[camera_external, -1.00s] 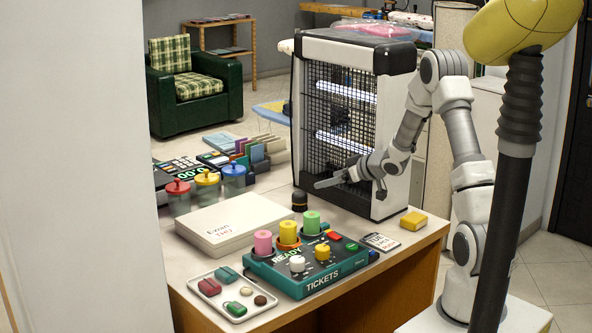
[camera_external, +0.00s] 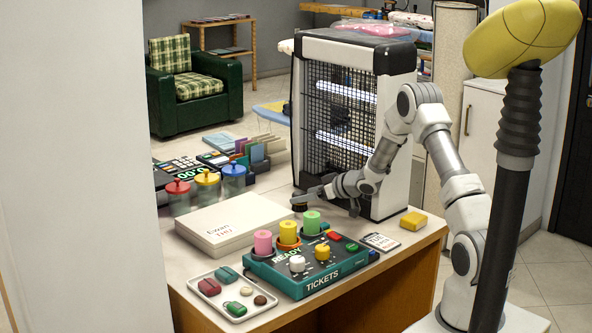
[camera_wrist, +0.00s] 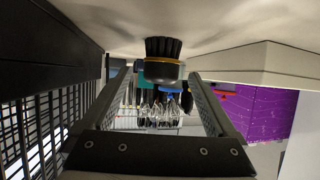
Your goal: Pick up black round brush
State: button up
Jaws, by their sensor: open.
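The black round brush (camera_external: 300,207) stands on the counter, between the white box and the caged unit. In the wrist view the brush (camera_wrist: 162,70) shows dark bristles, a thin yellow-orange band and a black rounded body; the counter surface is at the top of that picture. My gripper (camera_external: 310,197) is low over the counter at the brush and hides part of it. In the wrist view my gripper (camera_wrist: 164,76) is open, with one finger on each side of the brush. Gaps show between the brush and both fingers. How far the brush lies between them is unclear.
The caged unit (camera_external: 352,120) stands close beside my gripper. A white box (camera_external: 232,222) lies left of the brush. The green tickets console (camera_external: 310,270) with coloured cylinders stands in front. A yellow block (camera_external: 413,221) sits near the counter's right edge.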

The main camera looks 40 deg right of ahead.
jog(key=shift+x, duration=1.5)
jog(key=c, duration=1.5)
